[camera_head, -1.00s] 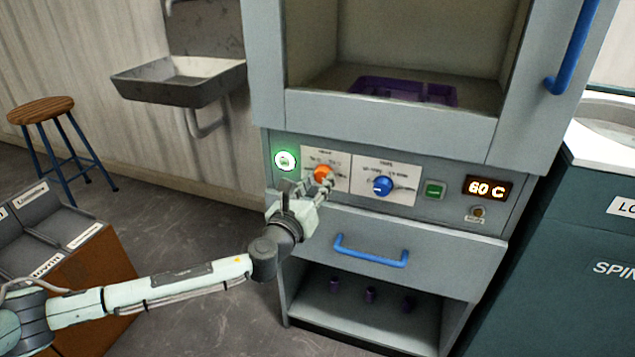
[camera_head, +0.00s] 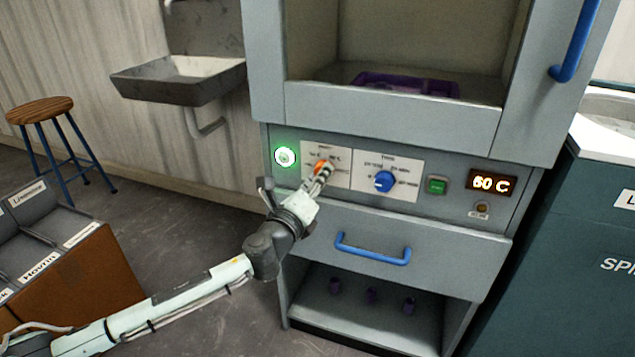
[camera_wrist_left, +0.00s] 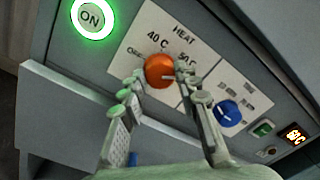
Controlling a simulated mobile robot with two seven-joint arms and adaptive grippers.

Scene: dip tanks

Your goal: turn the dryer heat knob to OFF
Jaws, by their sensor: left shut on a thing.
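The orange heat knob (camera_head: 324,166) is on the dryer's front panel, under the HEAT label. In the left wrist view the orange knob (camera_wrist_left: 160,70) has OFF marked at its left and 40 C above it. The mark it points at is hard to make out. My left gripper (camera_head: 322,178) is at the knob, shut on it. In the left wrist view its two fingers (camera_wrist_left: 162,88) are on either side of the knob's lower part and hide some of the panel. My right gripper is not in view.
Right of the knob are a blue knob (camera_head: 384,181), a green button (camera_head: 437,186) and a display (camera_head: 491,182) reading 60 C. A lit green ON button (camera_head: 285,156) is at the left. A drawer's blue handle (camera_head: 372,250) sticks out below.

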